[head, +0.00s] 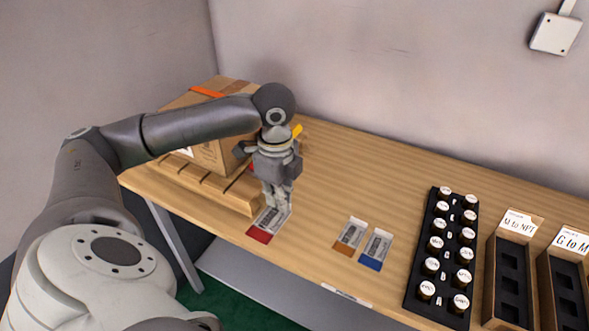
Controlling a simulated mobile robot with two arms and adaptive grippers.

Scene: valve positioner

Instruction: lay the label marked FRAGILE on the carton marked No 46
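A cardboard carton (221,156) with orange tape stands at the back left of the table, partly hidden by my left arm; no number on it is readable. A white label with a red end (259,236) lies flat near the front edge, right of the carton. My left gripper (276,205) points down over that label, its fingertips at or just above it; contact and finger opening cannot be told. Two more labels lie to the right, one with an orange end (351,233) and one with a blue end (376,249). The labels' print is too small to read. My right gripper is out of view.
The carton rests on a low wooden pallet (205,186). A black rack (423,285) of white-capped pieces and two wooden boxes with black inserts, marked "M to NPT" (518,226) and "G to M" (570,243), stand at the right. The table's middle (365,180) is clear.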

